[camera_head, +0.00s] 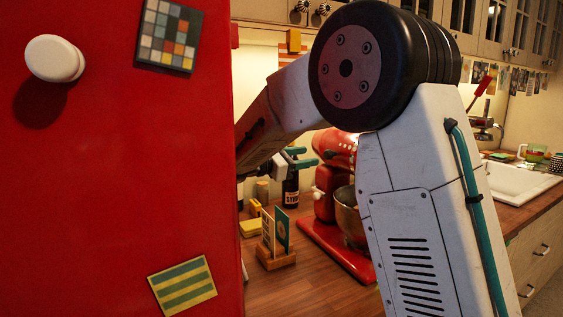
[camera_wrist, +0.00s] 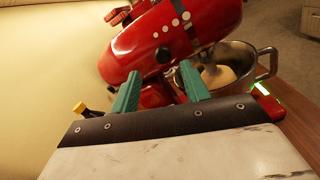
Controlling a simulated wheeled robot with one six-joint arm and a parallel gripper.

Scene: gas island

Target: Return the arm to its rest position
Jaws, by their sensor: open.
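My arm (camera_head: 430,200) is bent. Its upright link fills the middle of the head view, and its forearm reaches back to the left, partly hidden by a red panel. My gripper (camera_head: 300,157), with teal fingers, shows small above the counter near a dark bottle (camera_head: 290,190). In the wrist view my gripper (camera_wrist: 160,80) has its two teal fingers spread apart with nothing held between them. The fingers point toward a red stand mixer (camera_wrist: 165,45), which lies beyond them. I cannot tell the exact gap to it.
The red panel (camera_head: 120,160) with a white knob stands close on the left. The mixer's metal bowl (camera_wrist: 230,65) holds something pale. A wooden card holder (camera_head: 275,255) stands on the wooden counter (camera_head: 320,295). A white sink (camera_head: 520,180) is at right, with wall cabinets (camera_head: 500,40) above.

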